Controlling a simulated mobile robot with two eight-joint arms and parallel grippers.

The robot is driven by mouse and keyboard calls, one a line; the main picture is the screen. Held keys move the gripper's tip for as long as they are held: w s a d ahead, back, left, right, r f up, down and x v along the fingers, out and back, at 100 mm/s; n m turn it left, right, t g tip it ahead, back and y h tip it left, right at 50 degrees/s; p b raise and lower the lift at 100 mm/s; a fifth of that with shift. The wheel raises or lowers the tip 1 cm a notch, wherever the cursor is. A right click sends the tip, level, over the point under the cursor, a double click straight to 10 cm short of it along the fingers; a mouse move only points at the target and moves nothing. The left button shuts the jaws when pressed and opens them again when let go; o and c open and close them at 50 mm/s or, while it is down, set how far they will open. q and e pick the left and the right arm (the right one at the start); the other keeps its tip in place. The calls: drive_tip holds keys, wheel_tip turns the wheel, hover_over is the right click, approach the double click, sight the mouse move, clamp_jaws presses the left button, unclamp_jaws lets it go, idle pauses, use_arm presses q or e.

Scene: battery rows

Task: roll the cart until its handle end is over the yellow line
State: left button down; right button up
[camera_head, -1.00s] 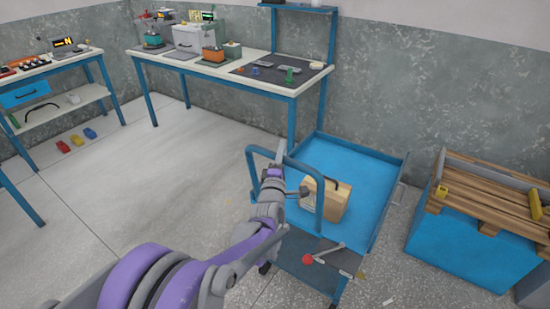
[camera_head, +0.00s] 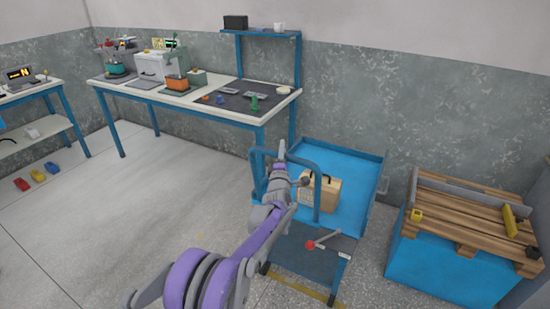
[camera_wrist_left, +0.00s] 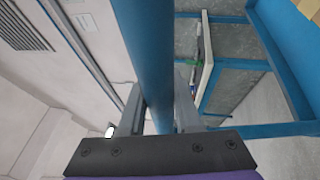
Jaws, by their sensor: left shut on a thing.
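The blue cart (camera_head: 355,165) stands near the back wall, with a tan box (camera_head: 322,192) on its deck. Its blue tubular handle (camera_head: 317,200) rises at the end nearer to me. My left gripper (camera_head: 280,160) is shut on the handle; in the left wrist view, the handle bar (camera_wrist_left: 150,60) runs between the fingers. A stretch of the yellow line (camera_head: 300,286) shows on the floor by the cart's near lower edge. The rest of the line is hidden or out of frame. My right gripper is not in view.
A dark plate with a red-knobbed lever (camera_head: 311,244) is on the cart's near end. A workbench (camera_head: 180,98) stands behind and left of the cart. A blue crate (camera_head: 440,262) topped by a wooden pallet stands to the right.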

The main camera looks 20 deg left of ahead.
use_arm(q)
drive_tip(key=shift+w+d, duration=0.15)
drive_tip(key=shift+w, duration=1.75)
drive_tip(key=c, duration=0.6)
unclamp_jaws()
drive_tip(key=v, duration=1)
drive_tip(key=shift+s+d, duration=0.15)
drive_tip(key=shift+s, duration=0.2)
drive_tip(key=shift+f, duration=0.15)
